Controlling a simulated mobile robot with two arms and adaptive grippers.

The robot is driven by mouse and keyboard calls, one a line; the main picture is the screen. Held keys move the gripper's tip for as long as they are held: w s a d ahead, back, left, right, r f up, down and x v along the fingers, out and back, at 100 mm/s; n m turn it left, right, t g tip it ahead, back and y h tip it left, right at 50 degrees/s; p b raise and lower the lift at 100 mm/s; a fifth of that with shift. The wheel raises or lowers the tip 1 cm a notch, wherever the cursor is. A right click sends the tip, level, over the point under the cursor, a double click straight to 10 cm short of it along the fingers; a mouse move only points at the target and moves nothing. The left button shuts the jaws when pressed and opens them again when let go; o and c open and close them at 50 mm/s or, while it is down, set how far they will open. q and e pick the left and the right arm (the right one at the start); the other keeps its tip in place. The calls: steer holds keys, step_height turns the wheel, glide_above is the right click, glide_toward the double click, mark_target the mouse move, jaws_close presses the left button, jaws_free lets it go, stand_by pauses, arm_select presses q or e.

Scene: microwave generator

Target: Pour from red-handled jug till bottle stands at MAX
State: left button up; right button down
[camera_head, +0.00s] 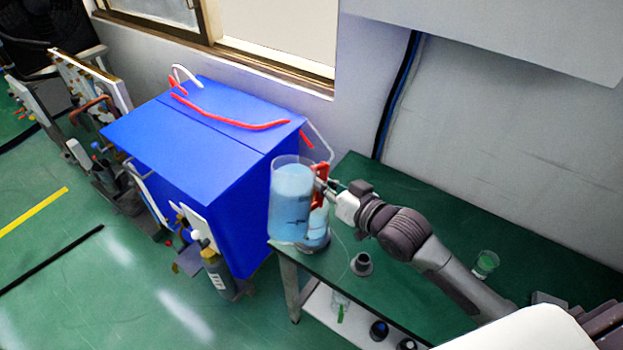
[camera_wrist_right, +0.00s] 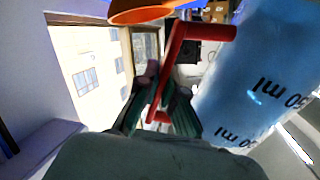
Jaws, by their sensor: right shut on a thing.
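The jug (camera_head: 289,205) is a clear, wide cylinder holding blue liquid, and it looks about upright at the table's left end. It also shows in the wrist view (camera_wrist_right: 250,75), close up, with ml marks. Its red handle (camera_head: 320,187) is on the right side and crosses the middle of the wrist view (camera_wrist_right: 172,75). My right gripper (camera_head: 328,190) is shut on this handle. A second clear, bluish vessel (camera_head: 319,226), perhaps the bottle, stands partly hidden by the jug; its MAX mark and level cannot be read. My left gripper is not in view.
On the green table (camera_head: 430,225) stand a small grey stand-like piece (camera_head: 361,265) and a green-tinted beaker (camera_head: 486,264). A blue cabinet (camera_head: 215,150) with a red tube stands close to the left. Dark round items (camera_head: 379,330) sit on a lower shelf.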

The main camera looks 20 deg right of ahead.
steer(key=shift+w+f, duration=0.25)
steer(key=shift+s+f+m+g, duration=0.1)
steer(key=shift+f+m+g, duration=0.05)
steer(key=shift+m+g, duration=0.15)
steer(key=shift+w+d+f, duration=0.15)
steer(key=shift+w+f, duration=0.05)
steer(key=shift+s, duration=0.1)
steer(key=shift+m+g, duration=0.3)
steer(key=shift+m, duration=0.1)
